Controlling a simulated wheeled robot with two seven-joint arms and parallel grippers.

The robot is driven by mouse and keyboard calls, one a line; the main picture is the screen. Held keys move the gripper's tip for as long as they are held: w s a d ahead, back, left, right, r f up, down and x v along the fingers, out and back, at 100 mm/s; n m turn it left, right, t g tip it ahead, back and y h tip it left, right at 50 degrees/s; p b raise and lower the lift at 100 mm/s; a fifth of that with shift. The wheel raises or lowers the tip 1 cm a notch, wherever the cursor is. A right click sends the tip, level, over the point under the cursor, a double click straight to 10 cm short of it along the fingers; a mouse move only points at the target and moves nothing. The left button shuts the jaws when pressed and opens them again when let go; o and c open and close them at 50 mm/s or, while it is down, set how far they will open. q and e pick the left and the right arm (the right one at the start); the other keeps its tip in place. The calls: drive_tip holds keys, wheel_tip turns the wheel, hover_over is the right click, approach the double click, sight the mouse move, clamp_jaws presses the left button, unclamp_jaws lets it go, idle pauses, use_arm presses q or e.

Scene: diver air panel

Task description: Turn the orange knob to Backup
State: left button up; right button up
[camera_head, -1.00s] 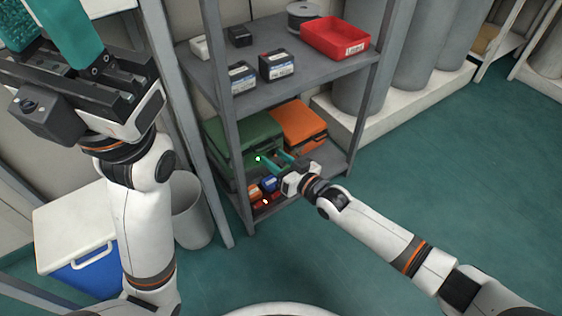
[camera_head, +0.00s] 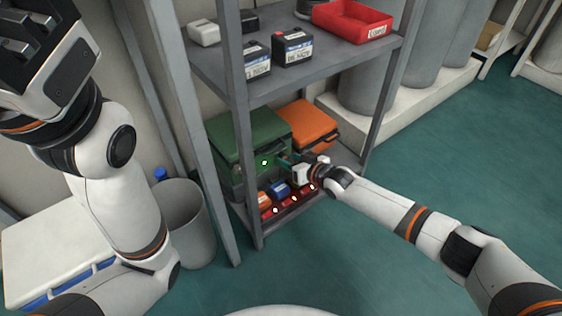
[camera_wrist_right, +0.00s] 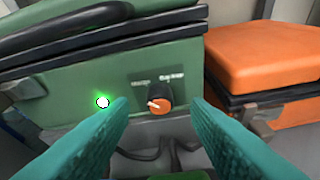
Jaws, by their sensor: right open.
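The orange knob (camera_wrist_right: 158,101) is on the front of the green case (camera_wrist_right: 120,65), in the middle of the right wrist view. Its pale pointer mark points left, slightly up. Two small labels sit above it, too blurred to read surely. A lit green lamp (camera_wrist_right: 103,102) is left of the knob. In the head view the green case (camera_head: 250,135) stands on the lower shelf, with the lamp (camera_head: 265,162) showing. My right gripper (camera_wrist_right: 165,108) is open, its teal fingers either side of the knob's line, apart from it.
An orange case (camera_head: 308,122) stands right of the green one. Small orange and blue items (camera_head: 281,188) and red lights (camera_head: 294,198) are at the shelf's front. The upper shelf (camera_head: 225,75) overhangs, carrying boxes and a red tray (camera_head: 352,20). A grey bin (camera_head: 190,225) stands left of the rack.

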drive_tip(key=shift+w+a+f, duration=0.25)
drive_tip(key=shift+w+a, duration=0.05)
drive_tip(key=shift+w, duration=0.1)
